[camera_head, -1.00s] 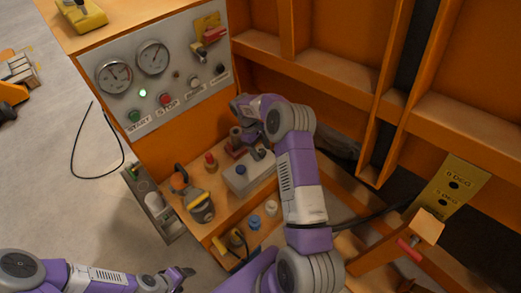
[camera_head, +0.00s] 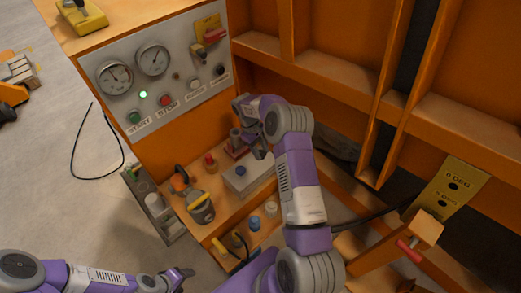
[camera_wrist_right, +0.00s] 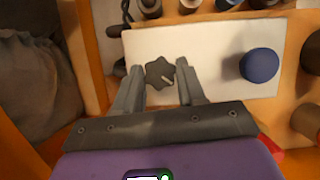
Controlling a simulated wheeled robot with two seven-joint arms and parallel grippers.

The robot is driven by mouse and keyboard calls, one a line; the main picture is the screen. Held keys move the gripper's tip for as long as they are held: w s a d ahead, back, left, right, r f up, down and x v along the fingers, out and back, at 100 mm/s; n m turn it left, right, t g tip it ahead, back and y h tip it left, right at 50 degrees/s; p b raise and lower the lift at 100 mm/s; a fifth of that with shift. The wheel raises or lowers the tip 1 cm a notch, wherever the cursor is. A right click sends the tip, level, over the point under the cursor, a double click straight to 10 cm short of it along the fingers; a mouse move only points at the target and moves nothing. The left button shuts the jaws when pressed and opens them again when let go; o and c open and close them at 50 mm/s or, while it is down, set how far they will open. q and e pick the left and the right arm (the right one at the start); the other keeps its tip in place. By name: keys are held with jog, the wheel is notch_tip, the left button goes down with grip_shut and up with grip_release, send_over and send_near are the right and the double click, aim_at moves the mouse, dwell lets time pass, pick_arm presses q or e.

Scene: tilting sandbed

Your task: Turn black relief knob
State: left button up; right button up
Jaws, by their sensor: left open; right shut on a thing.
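The black relief knob (camera_wrist_right: 160,74) is star-shaped with a pale mark and sits on the white block (camera_wrist_right: 208,42) in the right wrist view. My right gripper (camera_wrist_right: 162,82) has one finger on each side of the knob and is shut on it. In the head view my right gripper (camera_head: 260,148) is above the back of the white block (camera_head: 258,178), and the knob cannot be made out there. My left gripper (camera_head: 182,274) is open and empty at the lower left, away from the block.
A blue knob (camera_wrist_right: 259,65) is on the same block, right of the black one. A red-topped knob (camera_head: 210,160) and a yellow-handled part (camera_head: 200,202) stand to the left. A panel (camera_head: 150,70) with gauges and buttons is behind. An orange wall encloses the right side.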

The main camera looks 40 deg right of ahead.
jog(key=shift+d+m+y+p, duration=0.15)
jog(key=shift+m+y, duration=0.3)
jog(key=shift+m, duration=0.8)
jog(key=shift+d+m+y+p, duration=0.15)
jog(key=shift+m+y, duration=0.3)
jog(key=shift+m, duration=0.8)
jog(key=shift+a, duration=0.1)
jog(key=o, duration=1.1)
jog(key=shift+c, duration=0.2)
jog(key=shift+r, duration=0.1)
jog(key=p+v, duration=0.1)
jog(key=v, duration=0.6)
jog(key=shift+r+p, duration=0.2)
jog(key=shift+p, duration=0.1)
jog(key=shift+w, duration=0.1)
